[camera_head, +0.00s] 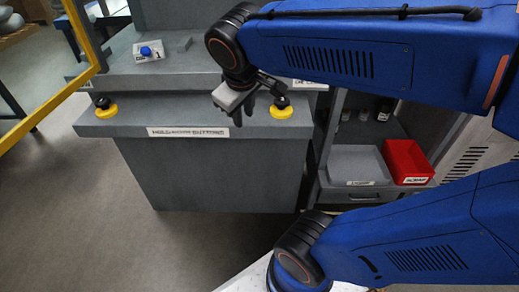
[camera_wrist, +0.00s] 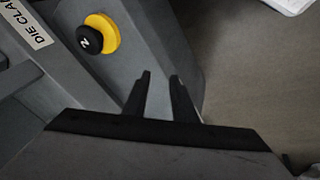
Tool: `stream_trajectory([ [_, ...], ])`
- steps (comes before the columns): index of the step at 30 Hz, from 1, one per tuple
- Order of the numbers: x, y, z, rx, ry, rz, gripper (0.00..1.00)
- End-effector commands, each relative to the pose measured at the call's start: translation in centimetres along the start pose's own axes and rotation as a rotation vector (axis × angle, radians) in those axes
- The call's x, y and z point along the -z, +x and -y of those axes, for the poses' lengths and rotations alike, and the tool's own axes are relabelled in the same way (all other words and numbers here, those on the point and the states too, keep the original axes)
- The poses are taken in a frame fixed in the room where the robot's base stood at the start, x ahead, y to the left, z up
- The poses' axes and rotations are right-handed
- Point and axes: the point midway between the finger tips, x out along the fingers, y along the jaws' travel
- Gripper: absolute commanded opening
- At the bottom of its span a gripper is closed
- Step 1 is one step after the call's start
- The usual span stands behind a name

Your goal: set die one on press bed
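My gripper (camera_head: 258,106) hangs in front of the grey press (camera_head: 215,175), near its right yellow button. In the wrist view its two dark fingers (camera_wrist: 160,76) stand apart with nothing between them. The press has a stepped grey top (camera_head: 190,72). A small pale block with a blue knob (camera_head: 148,52) sits on that top at the left. Its label is too small to read, and I cannot tell whether it is die one. No other die can be made out. My arm hides the press's upper right part.
Yellow buttons stand at the left (camera_head: 106,108) and right (camera_head: 281,108) of the press front ledge; the right one shows in the wrist view (camera_wrist: 100,35). A grey tray (camera_head: 357,164) and red bin (camera_head: 405,161) sit at right. A yellow frame (camera_head: 88,35) rises at left.

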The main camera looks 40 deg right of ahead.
Motion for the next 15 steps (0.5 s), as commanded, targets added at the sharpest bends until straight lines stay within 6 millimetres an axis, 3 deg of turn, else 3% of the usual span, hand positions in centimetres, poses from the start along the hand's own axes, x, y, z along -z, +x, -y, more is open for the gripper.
stream_trajectory([
  [1, -1.9, 0.2, 0.3, 0.029, 0.053, -0.007, 0.25],
  [6, -6.3, 1.2, 2.3, 0.125, 0.197, -0.035, 0.25],
  [10, -8.3, 1.7, 3.6, 0.173, 0.274, -0.054, 0.25],
  [15, -9.2, 2.0, 4.4, 0.200, 0.318, -0.067, 0.25],
])
